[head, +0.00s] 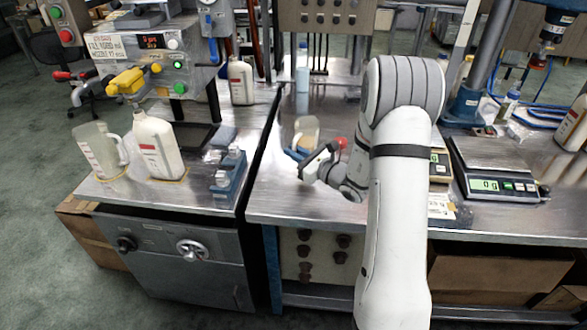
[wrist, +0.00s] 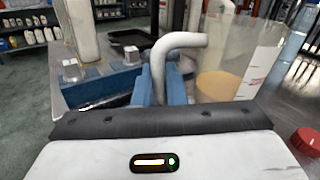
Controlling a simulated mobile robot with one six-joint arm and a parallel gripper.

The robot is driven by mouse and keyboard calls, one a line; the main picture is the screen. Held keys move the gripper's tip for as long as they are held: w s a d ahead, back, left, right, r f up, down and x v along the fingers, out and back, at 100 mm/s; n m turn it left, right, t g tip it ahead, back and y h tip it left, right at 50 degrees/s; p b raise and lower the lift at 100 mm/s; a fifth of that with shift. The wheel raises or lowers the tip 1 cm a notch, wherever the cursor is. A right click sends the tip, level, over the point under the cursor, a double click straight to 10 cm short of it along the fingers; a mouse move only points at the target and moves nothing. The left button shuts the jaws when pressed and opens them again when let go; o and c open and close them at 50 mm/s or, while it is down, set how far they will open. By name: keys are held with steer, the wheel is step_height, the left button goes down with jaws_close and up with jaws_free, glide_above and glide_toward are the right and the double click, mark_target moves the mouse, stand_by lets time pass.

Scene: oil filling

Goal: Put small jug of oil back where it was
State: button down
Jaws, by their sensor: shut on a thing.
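The small jug (head: 307,130) is translucent with amber oil low in it. In the head view it is at the left part of the right metal bench, just beyond my gripper (head: 296,154). In the wrist view the jug (wrist: 238,62) fills the right side, upright, with red markings. My gripper's blue fingers (wrist: 161,84) are shut on its pale handle (wrist: 180,42). I cannot tell whether the jug's base touches the bench.
A larger clear jug (head: 98,152) and a white bottle (head: 158,148) stand on the left bench. A blue block holder (head: 229,172) sits near that bench's right edge. A narrow gap separates the benches. A scale (head: 492,165) stands right of my arm.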

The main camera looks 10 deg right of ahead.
steer(key=f, duration=0.7)
steer(key=shift+a+f, duration=0.1)
steer(key=shift+a, duration=0.1)
steer(key=shift+f, duration=0.2)
steer(key=c, duration=1.5)
jaws_free()
steer(key=shift+r, duration=0.1)
